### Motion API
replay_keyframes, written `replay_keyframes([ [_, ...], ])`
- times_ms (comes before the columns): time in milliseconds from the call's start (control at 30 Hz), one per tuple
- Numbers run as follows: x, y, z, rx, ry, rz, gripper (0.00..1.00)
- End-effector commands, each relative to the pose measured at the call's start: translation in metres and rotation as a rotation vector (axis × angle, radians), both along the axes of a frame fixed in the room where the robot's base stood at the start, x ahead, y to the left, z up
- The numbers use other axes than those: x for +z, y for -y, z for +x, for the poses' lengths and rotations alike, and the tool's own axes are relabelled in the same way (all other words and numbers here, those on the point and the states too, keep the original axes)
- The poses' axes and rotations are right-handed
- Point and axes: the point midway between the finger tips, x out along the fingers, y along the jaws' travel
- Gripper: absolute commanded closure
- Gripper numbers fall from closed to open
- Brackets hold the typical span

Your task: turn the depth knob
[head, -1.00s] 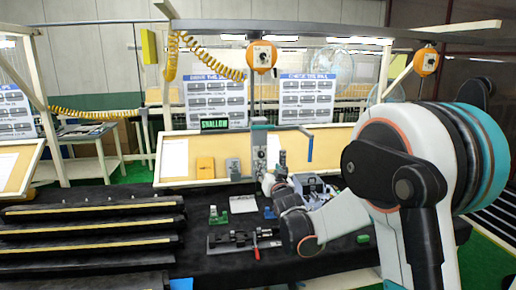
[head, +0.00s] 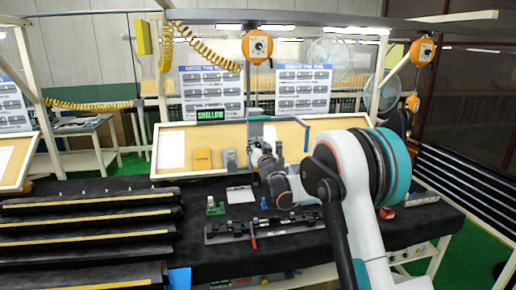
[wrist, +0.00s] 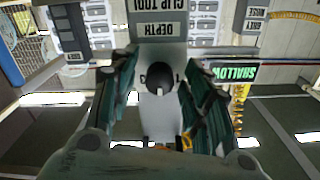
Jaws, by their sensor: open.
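The depth knob (wrist: 158,76) is a round black knob with a white pointer mark, on a grey plate (wrist: 158,105) in the wrist view. My gripper (wrist: 162,64) is open, with one dark green finger on each side of the knob. I cannot tell whether the fingers touch it. In the head view my gripper (head: 260,151) is at the upright tool post (head: 255,130) behind the bench, and it hides the knob. A green display (head: 211,115) reads "SHALLOW".
Black stepped racks (head: 90,230) fill the left of the bench. A dark fixture with a red lever (head: 254,241) lies in front of my arm. Orange hanging units (head: 257,46) are overhead.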

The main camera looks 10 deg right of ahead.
Motion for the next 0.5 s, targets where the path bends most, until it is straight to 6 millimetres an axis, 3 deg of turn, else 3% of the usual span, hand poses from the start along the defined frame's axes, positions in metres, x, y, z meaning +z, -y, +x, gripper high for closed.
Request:
replay_keyframes([
  [267,-0.0001,0.0,0.0016,0.0,0.0,0.0,0.56],
  [500,0.0,0.0001,0.0015,0.0,0.0,0.0,1.0],
])
